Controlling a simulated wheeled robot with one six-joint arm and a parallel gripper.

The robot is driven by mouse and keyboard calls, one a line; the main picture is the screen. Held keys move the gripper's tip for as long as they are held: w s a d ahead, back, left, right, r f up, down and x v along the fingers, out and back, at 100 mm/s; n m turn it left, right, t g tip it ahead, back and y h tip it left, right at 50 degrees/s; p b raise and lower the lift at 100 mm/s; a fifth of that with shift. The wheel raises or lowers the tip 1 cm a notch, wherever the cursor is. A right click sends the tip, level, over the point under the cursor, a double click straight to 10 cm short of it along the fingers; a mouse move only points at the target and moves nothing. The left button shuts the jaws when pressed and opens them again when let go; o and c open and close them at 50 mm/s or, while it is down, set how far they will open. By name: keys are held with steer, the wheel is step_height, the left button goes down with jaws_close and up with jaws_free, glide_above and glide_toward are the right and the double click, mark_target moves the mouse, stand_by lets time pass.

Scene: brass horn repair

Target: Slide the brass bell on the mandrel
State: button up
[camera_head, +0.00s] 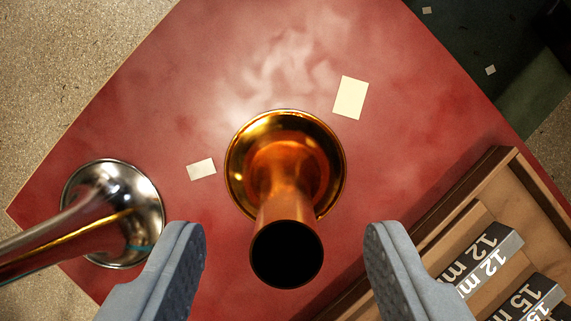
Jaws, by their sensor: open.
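The brass bell (290,163) stands on the red tabletop in the middle of the view, wide flare down and round, dark narrow opening facing me. My gripper (283,228) is open, with one grey finger on each side of the bell's narrow end. Gaps show between both fingers and the bell, and nothing is held. A polished silver, flared piece (108,212) stands at the left and tapers out past the left edge. It may be the mandrel; its narrow end is hidden outside the frame.
A wooden tray (437,220) at the lower right holds dark blocks (484,257) marked 12 mm and 15 mm. Two pale paper pieces (350,97) (201,169) lie on the red tabletop (200,75), which is clear behind the bell.

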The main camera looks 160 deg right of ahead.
mark_target(287, 184)
steer(key=x, duration=0.5)
steer(key=shift+w, duration=0.1)
jaws_close()
